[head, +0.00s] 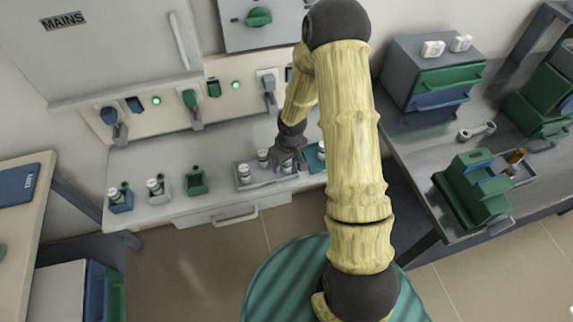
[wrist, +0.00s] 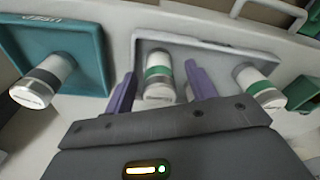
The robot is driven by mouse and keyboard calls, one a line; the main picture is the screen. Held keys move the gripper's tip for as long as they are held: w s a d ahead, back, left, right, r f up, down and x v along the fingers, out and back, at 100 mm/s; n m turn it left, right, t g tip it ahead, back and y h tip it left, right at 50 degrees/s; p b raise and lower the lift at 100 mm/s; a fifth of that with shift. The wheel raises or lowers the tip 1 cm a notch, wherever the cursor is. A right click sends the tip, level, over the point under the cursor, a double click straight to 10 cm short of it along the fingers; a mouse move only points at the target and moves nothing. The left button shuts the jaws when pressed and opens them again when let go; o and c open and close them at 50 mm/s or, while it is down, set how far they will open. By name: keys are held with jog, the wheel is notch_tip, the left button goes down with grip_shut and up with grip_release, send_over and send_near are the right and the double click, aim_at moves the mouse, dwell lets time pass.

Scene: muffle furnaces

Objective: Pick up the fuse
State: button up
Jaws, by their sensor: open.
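In the wrist view a white cylindrical fuse (wrist: 158,84) with a green band stands in a grey tray (wrist: 215,56). My gripper (wrist: 160,88) is open, with one purple finger on each side of this fuse. I cannot tell whether the fingers touch it. A second green-banded fuse (wrist: 259,86) is to the right. In the head view my gripper (head: 290,160) is low over the grey tray (head: 262,183) on the shelf, and partly hides it. White fuses (head: 244,173) show in that tray.
A teal tray (wrist: 93,45) marked "USED" holds a grey-banded fuse (wrist: 42,82). Small blue (head: 120,202) and green (head: 196,184) holders stand left on the shelf. The panel with switches (head: 193,105) rises behind. A side table at right carries a drawer box (head: 432,80) and a green device (head: 472,195).

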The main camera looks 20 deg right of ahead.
dwell(0.4)
jog(key=c, duration=1.1)
jog(key=shift+r, duration=0.1)
notch_tip(320, 180, up, 10)
jog(key=shift+f+p, duration=0.1)
jog(key=shift+p, duration=0.8)
